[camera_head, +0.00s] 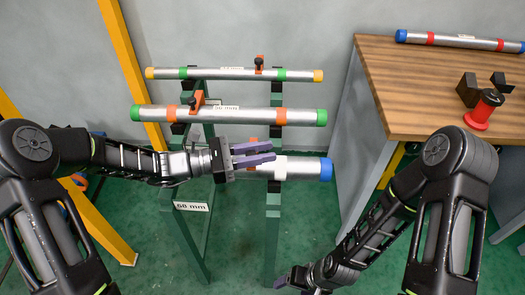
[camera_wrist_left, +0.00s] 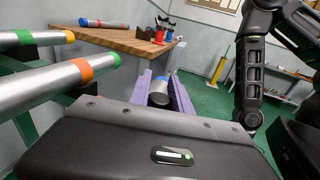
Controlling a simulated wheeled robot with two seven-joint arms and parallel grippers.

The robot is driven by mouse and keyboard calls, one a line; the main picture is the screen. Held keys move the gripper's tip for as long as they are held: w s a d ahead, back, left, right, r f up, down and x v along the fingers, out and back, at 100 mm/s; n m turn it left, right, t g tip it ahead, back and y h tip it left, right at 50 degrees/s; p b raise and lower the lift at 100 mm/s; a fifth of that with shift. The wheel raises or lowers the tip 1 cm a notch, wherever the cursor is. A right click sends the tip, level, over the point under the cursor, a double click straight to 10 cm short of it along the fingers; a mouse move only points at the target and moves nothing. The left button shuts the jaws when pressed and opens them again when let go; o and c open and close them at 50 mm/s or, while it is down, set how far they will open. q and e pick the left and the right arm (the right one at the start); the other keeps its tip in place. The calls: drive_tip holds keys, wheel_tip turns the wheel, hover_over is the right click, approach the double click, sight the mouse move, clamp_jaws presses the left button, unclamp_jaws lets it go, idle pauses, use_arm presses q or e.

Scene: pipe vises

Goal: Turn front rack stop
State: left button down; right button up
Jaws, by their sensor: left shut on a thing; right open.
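The front pipe (camera_head: 305,168) is grey with a blue end cap and lies across the green rack. My left gripper (camera_head: 273,152), with purple fingers, is at this pipe, shut on the front rack stop (camera_head: 252,140). Only a little orange of the stop shows past the fingers; the rest is hidden. In the left wrist view the purple fingers (camera_wrist_left: 164,92) stand to either side of the grey pipe with its blue end. My right gripper (camera_head: 282,282) is open and low at the bottom edge, away from the rack.
A middle pipe (camera_head: 245,115) with green caps and a back pipe (camera_head: 235,73) with yellow caps lie behind, each with an orange stop. A wooden bench (camera_head: 400,75) stands at right with a blue-capped pipe (camera_head: 460,40) and a red spool-like object (camera_head: 482,110). Yellow posts (camera_head: 128,65) stand left.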

idle(0.7)
use_arm(q)
drive_tip(key=shift+w+r+n+p, duration=0.3)
drive_tip(key=shift+w+r+p, duration=0.1)
drive_tip(key=shift+p, duration=0.35)
drive_tip(key=w+p, duration=0.1)
drive_tip(key=w+r+n+p, duration=0.1)
drive_tip(key=w+n+p, duration=0.1)
drive_tip(key=shift+r+y+p, duration=0.3)
drive_tip(key=shift+y+p, duration=0.1)
drive_tip(key=shift+w+n+g+p, duration=0.2)
drive_tip(key=shift+w+n+p, duration=0.35)
drive_tip(key=shift+w, duration=0.85)
drive_tip(key=shift+w+n+g+p, duration=0.2)
drive_tip(key=shift+w+n, duration=0.55)
drive_tip(key=shift+w, duration=0.65)
drive_tip(key=c, duration=1.2)
unclamp_jaws()
